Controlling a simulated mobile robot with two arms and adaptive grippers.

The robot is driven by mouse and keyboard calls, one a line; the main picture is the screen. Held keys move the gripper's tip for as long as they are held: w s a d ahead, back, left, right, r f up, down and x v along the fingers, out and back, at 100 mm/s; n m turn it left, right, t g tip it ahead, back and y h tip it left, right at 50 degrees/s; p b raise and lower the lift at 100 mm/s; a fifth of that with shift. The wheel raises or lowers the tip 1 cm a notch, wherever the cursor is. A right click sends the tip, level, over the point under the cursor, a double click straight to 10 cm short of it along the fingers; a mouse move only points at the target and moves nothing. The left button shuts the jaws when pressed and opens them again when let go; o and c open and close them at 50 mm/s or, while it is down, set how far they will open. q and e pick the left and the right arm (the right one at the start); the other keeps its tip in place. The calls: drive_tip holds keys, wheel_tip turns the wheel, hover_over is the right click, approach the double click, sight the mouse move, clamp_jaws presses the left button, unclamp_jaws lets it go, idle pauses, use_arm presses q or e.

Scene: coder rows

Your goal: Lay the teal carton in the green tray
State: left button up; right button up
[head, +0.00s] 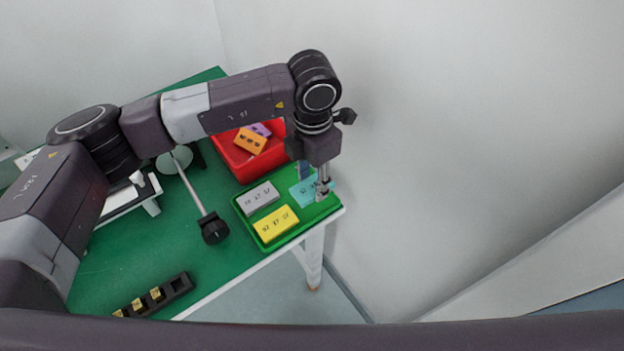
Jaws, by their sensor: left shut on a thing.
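The teal carton (301,191) is at the right end of the green tray (265,246), near the table's right edge. My left gripper (324,190) comes down from above and is shut on the teal carton. The gripper and wrist hide part of the carton, and I cannot tell whether it touches the tray floor. A grey carton (258,197) and a yellow carton (276,224) lie in the same tray, to the left of the teal one. My right gripper is not in view.
A red bin (240,170) with an orange block (250,140) and a purple block (262,129) stands behind the tray. A black slotted holder (178,286) with small yellow pieces lies at the front. Bare green table (150,255) shows left of the tray.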

use_arm(q)
drive_tip(key=shift+f+b, duration=0.85)
drive_tip(key=shift+f, duration=1.35)
drive_tip(key=shift+b, duration=0.95)
drive_tip(key=shift+f+b, duration=0.55)
drive_tip(key=shift+b, duration=0.15)
idle(0.3)
drive_tip(key=o, duration=1)
drive_tip(key=shift+c, duration=0.2)
drive_tip(key=shift+r, duration=0.1)
